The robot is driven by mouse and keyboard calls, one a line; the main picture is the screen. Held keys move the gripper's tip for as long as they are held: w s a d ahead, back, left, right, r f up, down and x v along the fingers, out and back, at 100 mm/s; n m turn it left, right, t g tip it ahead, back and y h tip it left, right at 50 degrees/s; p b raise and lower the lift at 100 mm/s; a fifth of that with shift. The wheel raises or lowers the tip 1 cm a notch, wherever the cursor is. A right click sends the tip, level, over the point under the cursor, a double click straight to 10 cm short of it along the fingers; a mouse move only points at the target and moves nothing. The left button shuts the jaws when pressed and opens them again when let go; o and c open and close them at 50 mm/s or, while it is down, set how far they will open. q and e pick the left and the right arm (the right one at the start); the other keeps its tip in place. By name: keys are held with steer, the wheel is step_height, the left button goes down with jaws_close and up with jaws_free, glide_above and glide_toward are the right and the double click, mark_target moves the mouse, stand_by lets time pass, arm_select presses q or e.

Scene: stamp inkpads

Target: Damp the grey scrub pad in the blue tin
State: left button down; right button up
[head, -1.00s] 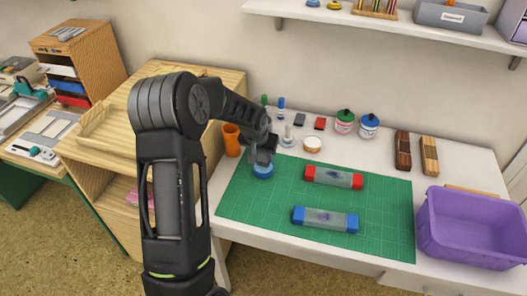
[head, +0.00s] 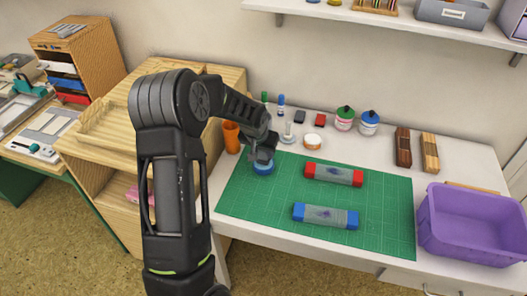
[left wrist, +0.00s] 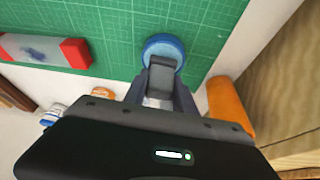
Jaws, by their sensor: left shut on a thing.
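The round blue tin (head: 263,169) sits on the green mat's left end, beneath my left gripper (head: 264,157). In the left wrist view the tin (left wrist: 165,46) is just beyond the fingertips, partly covered by them. My left gripper is shut on a small dark grey block, which looks like the grey scrub pad (left wrist: 161,70). The pad is over the tin's near side. I cannot tell whether it touches the tin's inside. My right gripper is not in view.
An orange cup (head: 231,138) stands close left of the tin. A red-ended block (head: 334,175) and a blue-ended block (head: 326,217) lie on the green mat (head: 385,232). Small stamps and jars stand behind. A purple bin (head: 472,229) is at right.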

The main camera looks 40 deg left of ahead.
arm_select(q)
steer(key=shift+f+b, duration=0.55)
steer(key=shift+b, duration=0.05)
stand_by(1.9)
steer(key=shift+r+p, duration=1.95)
steer(key=shift+r, duration=1.65)
